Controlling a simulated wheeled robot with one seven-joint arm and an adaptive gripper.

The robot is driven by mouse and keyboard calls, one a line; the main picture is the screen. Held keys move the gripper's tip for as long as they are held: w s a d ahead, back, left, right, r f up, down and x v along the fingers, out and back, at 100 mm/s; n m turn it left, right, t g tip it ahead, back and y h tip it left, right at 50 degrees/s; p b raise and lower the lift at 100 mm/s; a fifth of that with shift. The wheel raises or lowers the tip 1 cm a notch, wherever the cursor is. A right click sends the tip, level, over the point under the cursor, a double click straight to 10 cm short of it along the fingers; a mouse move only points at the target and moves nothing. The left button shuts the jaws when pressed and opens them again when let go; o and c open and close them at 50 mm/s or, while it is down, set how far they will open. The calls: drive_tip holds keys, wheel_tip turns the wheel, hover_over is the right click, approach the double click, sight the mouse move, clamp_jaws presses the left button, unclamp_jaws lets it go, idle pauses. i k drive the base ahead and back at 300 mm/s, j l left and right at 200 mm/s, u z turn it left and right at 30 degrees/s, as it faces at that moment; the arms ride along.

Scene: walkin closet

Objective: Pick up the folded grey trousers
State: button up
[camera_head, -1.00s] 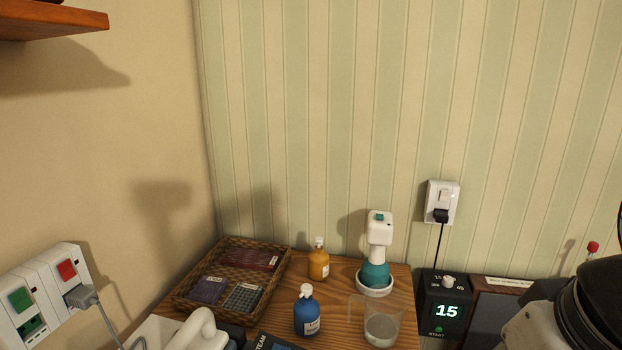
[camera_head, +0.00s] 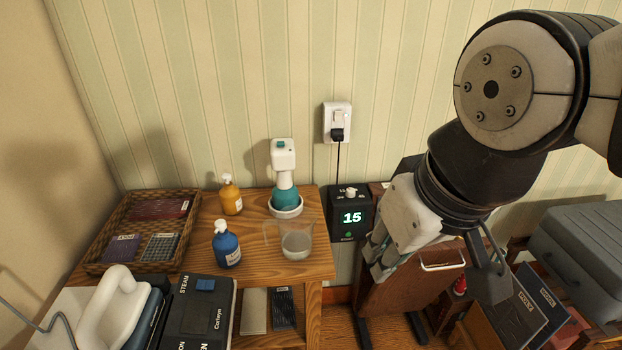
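I cannot pick out the folded grey trousers with certainty. A grey patterned folded piece with a label (camera_head: 161,246) lies in the wicker basket at the left. Dark labelled flat pieces (camera_head: 512,310) stand tilted in a wooden holder at the lower right; their colour is hard to judge. My gripper (camera_head: 432,272) hangs at the right of centre, pointing down, in front of a brown wooden case. It is apart from the basket and left of the labelled pieces. I see nothing held in it, but its finger opening is unclear from this angle.
A wooden table (camera_head: 327,205) carries the wicker basket (camera_head: 97,268), an orange bottle (camera_head: 231,198), a blue bottle (camera_head: 226,247), a teal-and-white device (camera_head: 285,190) and a clear jug (camera_head: 297,243). A black timer (camera_head: 350,214) reads 15. A grey case (camera_head: 585,250) sits at the right.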

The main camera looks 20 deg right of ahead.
sight(516, 320)
drive_tip(key=z, duration=1.7)
